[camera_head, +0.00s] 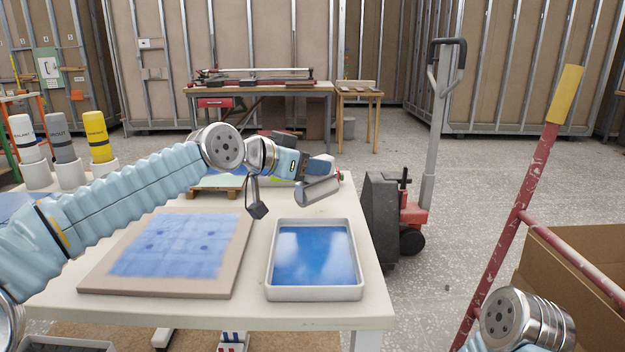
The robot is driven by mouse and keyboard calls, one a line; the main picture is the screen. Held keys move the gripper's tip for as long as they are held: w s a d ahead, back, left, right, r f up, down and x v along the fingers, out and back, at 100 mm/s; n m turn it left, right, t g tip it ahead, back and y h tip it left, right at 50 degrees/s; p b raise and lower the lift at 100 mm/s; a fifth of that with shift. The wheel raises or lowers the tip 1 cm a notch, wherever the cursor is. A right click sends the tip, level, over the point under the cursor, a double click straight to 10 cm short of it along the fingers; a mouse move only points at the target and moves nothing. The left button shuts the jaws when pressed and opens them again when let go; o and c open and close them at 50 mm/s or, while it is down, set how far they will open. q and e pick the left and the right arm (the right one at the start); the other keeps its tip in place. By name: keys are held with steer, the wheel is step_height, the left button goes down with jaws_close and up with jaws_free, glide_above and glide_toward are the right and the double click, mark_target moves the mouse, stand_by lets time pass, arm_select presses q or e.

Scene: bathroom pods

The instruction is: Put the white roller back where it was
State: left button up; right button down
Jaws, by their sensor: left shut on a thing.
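My left arm reaches in from the left over the table, and my left gripper (322,168) is above the table's far right part, beyond the white tray. It is shut on a pale grey-white cylinder, which looks like the white roller (318,191). The roller hangs tilted just under the fingertips, and its grip point is partly hidden by the fingers. The white tray (272,293) with a blue filling stands nearer, below the roller in the picture. A board (98,280) with a blue painted square lies left of the tray. Only my right arm's wrist shows at lower right; its gripper is out of view.
White (24,135), grey (61,140) and yellow (97,138) tubes stand in white holders at the table's left. A pallet jack (412,212) is right of the table. A red cart frame (520,200) and cardboard box (575,290) are at the right.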

mark_target(313, 183)
arm_select(q)
steer(key=shift+w+d+f, duration=0.15)
steer(key=shift+f, duration=0.85)
steer(key=shift+w+d+f, duration=0.15)
steer(key=shift+f, duration=0.8)
steer(key=shift+a+f+b, duration=0.1)
steer(key=shift+f+b, duration=0.1)
steer(key=shift+b, duration=0.25)
steer(key=o, duration=1.1)
